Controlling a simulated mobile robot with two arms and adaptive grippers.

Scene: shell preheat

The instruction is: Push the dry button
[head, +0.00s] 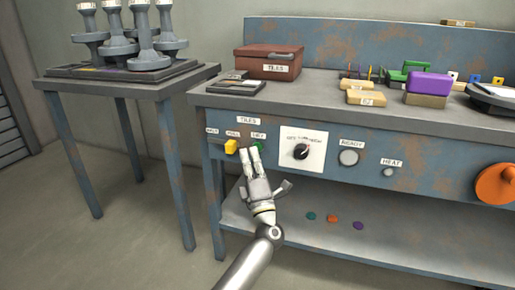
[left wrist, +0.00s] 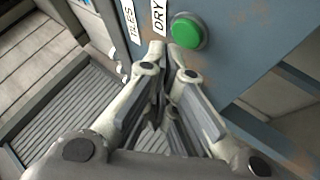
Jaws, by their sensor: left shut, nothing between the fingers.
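The dry button is a round green button (left wrist: 187,30) beside a white DRY label (left wrist: 158,14) on the blue panel in the left wrist view. In the head view the green button (head: 259,146) shows at the right edge of my fingers, partly hidden. My left gripper (head: 248,151) is shut and empty in front of the panel. In the left wrist view its fingertips (left wrist: 167,52) are close beside and below the button; I cannot tell whether they touch it. The button is uncovered there. My right gripper is not in view.
A yellow button (head: 231,146) sits left of the green one. A dial (head: 301,151), a READY lamp (head: 348,157) and a HEAT lamp (head: 388,172) lie to the right. A lower shelf (head: 420,243) juts out below. A side table (head: 70,84) stands left.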

